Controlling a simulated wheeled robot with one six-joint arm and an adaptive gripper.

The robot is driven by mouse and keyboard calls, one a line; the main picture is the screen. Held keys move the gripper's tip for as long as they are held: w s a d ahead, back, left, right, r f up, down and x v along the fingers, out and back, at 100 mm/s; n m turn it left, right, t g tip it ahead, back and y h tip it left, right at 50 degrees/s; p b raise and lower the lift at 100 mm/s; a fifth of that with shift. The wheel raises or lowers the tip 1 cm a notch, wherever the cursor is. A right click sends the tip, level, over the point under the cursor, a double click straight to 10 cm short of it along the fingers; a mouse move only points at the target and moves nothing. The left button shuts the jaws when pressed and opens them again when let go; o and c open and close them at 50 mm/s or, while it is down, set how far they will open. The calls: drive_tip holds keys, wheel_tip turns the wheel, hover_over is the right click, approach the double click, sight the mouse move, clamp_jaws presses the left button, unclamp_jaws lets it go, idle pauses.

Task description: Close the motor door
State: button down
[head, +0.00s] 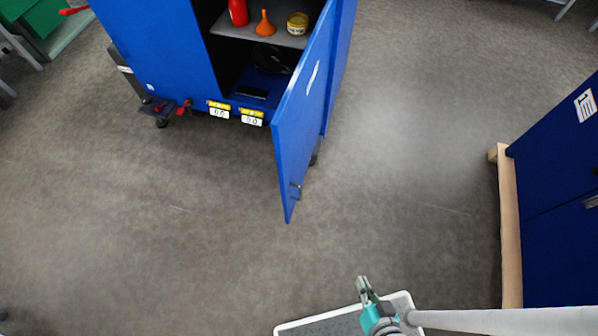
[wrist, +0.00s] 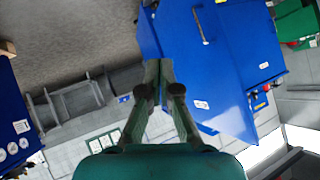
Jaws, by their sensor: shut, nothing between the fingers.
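The motor door (head: 303,110) is a blue panel standing wide open at the right side of a blue cabinet (head: 165,55). My gripper (head: 362,284) is shut and empty at the bottom of the head view, apart from the door and nearer to me. In the wrist view, my gripper's fingers (wrist: 165,75) point toward blue panels (wrist: 215,60). I cannot tell which of these panels is the door there.
Inside the cabinet are a red bottle (head: 238,12), an orange funnel (head: 265,24) and a yellow tin (head: 297,23). Another blue cabinet (head: 555,190) with a wooden base edge (head: 508,230) stands at right. Grey floor between is clear.

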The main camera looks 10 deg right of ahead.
drive_tip(key=w+a+f+m+g+y, duration=0.2)
drive_tip(key=w+f, duration=0.4)
drive_tip(key=f, duration=0.3)
drive_tip(key=y, duration=1.4)
approach(290, 175)
drive_tip(key=shift+n, duration=0.3)
drive_tip(key=x, duration=0.7)
drive_tip(key=shift+s+a+r, duration=0.1)
drive_tip(key=shift+a+r, duration=0.05)
drive_tip(key=shift+r, duration=0.25)
drive_tip(key=shift+a, duration=0.1)
